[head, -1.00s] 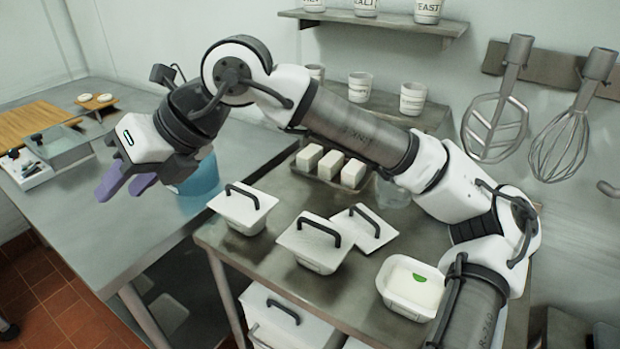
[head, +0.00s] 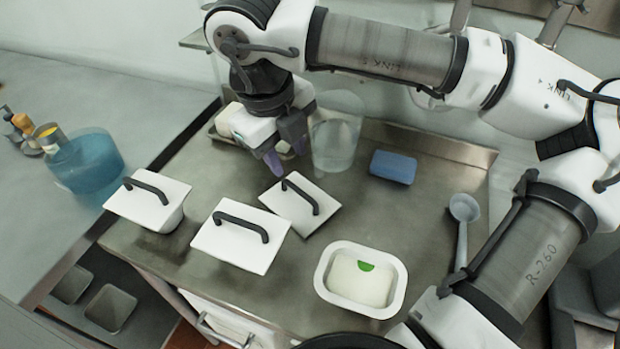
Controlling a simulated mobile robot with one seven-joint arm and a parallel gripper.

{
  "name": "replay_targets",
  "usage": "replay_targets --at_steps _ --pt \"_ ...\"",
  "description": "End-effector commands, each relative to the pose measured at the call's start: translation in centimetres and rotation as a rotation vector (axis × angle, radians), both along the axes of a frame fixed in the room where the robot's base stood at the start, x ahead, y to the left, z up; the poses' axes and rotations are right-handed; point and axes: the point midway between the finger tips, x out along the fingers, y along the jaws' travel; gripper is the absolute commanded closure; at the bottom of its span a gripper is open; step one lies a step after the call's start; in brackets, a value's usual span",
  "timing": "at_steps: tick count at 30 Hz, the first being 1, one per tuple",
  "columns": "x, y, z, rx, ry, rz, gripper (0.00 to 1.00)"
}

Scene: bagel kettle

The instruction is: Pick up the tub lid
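A loose white tub lid (head: 288,208) with a black arched handle lies on the metal table in the head view, beside the closed tubs. An open white tub (head: 398,297) stands to its lower right, with pale contents (head: 357,285) and a green mark inside. Two other tubs, a left one (head: 141,205) and a middle one (head: 235,248), have similar handled lids on them. My gripper (head: 288,159) points down just above and behind the loose lid in the picture, apart from its handle. Its purple-tipped fingers are spread with nothing visible between them.
A clear container (head: 336,148) stands close right of my gripper, and a tray (head: 222,133) of white blocks is partly hidden behind it. A blue sponge (head: 393,167) and a grey ladle (head: 463,210) lie to the right. A blue tub (head: 92,165) sits on the left counter.

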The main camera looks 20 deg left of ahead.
Motion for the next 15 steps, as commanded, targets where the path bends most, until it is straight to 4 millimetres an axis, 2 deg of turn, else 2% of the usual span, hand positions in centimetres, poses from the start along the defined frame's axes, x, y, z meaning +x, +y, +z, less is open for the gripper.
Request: replay_targets --at_steps 5,15 --pt "0.2 -0.1 -1.0 0.0 0.003 0.0 0.65" --pt "1.3 -0.7 -7.1 0.002 0.005 0.0 0.65"
